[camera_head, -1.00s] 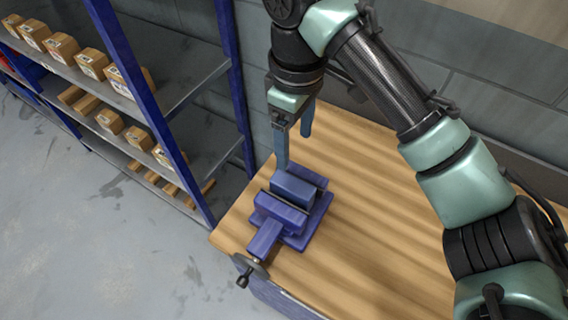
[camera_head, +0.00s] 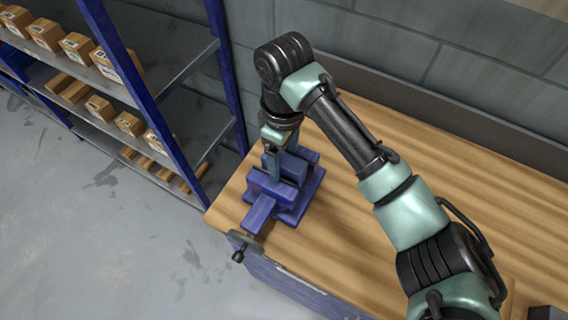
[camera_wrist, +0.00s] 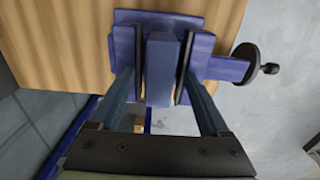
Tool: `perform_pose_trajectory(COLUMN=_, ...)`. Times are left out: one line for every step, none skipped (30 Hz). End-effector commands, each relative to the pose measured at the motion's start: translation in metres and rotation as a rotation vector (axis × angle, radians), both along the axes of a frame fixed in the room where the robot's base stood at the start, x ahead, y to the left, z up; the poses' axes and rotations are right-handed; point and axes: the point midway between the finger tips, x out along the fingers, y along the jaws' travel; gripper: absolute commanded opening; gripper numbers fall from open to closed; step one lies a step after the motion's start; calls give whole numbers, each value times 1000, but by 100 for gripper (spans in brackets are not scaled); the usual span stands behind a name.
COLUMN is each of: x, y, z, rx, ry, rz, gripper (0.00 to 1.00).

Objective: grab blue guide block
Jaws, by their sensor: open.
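The blue guide block (camera_wrist: 159,68) sits in the blue vise (camera_wrist: 213,68) on the wooden bench, between dark-edged jaws. In the head view the block (camera_head: 291,168) is partly covered by my gripper (camera_head: 282,164), which points down over the vise (camera_head: 262,212). In the wrist view my gripper (camera_wrist: 160,80) is open, with one finger on each side of the block. Gaps show between the fingers and the block; whether either finger touches a vise jaw I cannot tell.
The vise handle (camera_head: 239,252) sticks out past the bench's front edge. The wooden bench (camera_head: 400,150) is clear to the right of the vise. A blue-framed shelf (camera_head: 190,75) with several cardboard boxes stands at left. A wall is behind the bench.

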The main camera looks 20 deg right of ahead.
Motion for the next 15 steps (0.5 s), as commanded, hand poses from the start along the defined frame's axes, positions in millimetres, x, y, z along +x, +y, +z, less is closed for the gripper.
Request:
perform_pose_trajectory(x=0, y=0, z=-1, rx=0, ry=0, rz=0, gripper=80)
perform_pose_trajectory(x=0, y=0, z=0, rx=0, ry=0, rz=0, gripper=80)
perform_pose_trajectory(x=0, y=0, z=0, rx=0, ry=0, rz=0, gripper=80)
perform_pose_trajectory(x=0, y=0, z=0, rx=0, ry=0, rz=0, gripper=80)
perform_pose_trajectory(x=0, y=0, z=0, rx=0, ry=0, rz=0, gripper=80)
perform_pose_trajectory(x=0, y=0, z=0, rx=0, ry=0, rz=0, gripper=73)
perform_pose_trajectory(x=0, y=0, z=0, rx=0, ry=0, rz=0, gripper=67)
perform_pose_trajectory(x=0, y=0, z=0, rx=-1, ry=-1, rz=0, gripper=62)
perform_pose_trajectory(x=0, y=0, z=0, rx=-1, ry=-1, rz=0, gripper=55)
perform_pose_trajectory(x=0, y=0, z=0, rx=-1, ry=-1, rz=0, gripper=49)
perform_pose_trajectory(x=0, y=0, z=0, rx=-1, ry=-1, rz=0, gripper=44)
perform_pose_trajectory(x=0, y=0, z=0, rx=-1, ry=-1, rz=0, gripper=37)
perform_pose_trajectory(x=0, y=0, z=0, rx=-1, ry=-1, rz=-1, gripper=31)
perform_pose_trajectory(x=0, y=0, z=0, rx=-1, ry=-1, rz=-1, gripper=26)
perform_pose_trajectory(x=0, y=0, z=0, rx=-1, ry=-1, rz=-1, gripper=19)
